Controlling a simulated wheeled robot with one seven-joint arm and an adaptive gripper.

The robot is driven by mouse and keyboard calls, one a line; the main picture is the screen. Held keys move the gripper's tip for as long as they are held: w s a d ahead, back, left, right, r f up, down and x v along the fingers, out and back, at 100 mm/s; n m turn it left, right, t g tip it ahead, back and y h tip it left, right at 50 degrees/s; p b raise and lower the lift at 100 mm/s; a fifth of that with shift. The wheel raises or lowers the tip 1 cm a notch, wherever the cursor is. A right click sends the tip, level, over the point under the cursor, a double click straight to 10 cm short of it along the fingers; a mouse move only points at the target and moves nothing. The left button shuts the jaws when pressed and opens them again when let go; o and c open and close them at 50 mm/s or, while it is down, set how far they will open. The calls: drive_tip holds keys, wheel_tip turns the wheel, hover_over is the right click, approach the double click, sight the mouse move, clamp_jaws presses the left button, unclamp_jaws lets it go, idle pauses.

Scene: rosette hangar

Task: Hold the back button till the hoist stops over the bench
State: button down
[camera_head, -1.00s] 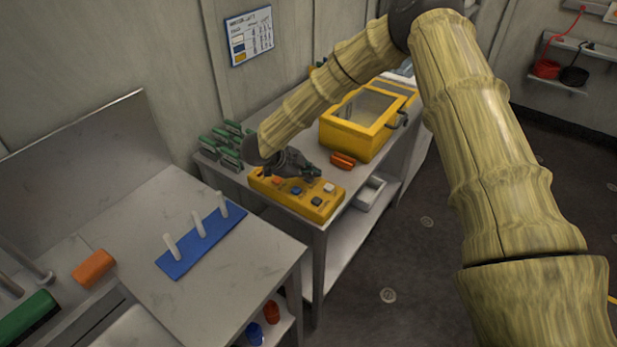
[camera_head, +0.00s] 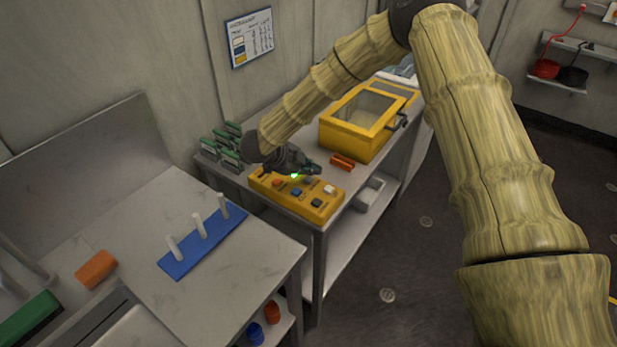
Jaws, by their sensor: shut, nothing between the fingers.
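A yellow control box (camera_head: 284,198) lies along the front edge of the grey bench (camera_head: 284,128). Its top carries several buttons: a red-orange one (camera_head: 277,183), a blue one (camera_head: 296,191), a white one (camera_head: 330,189) and a dark one (camera_head: 316,203). A small green light (camera_head: 295,176) shows near its far edge. My gripper (camera_head: 312,169) is shut and empty, low over the far side of the box. It hides part of the far row, so I cannot tell whether it touches a button. No labels are readable. The hoist is not in view.
A yellow case with a clear lid (camera_head: 368,119) and an orange piece (camera_head: 342,161) are right of my gripper. Green-edged boards (camera_head: 222,145) stand left. A blue peg rack (camera_head: 205,243) sits on the nearer counter. Open floor lies right.

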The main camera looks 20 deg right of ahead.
sight(311, 180)
drive_tip(key=shift+r, duration=0.1)
drive_tip(key=shift+r+p, duration=1.6)
drive_tip(key=shift+r, duration=0.85)
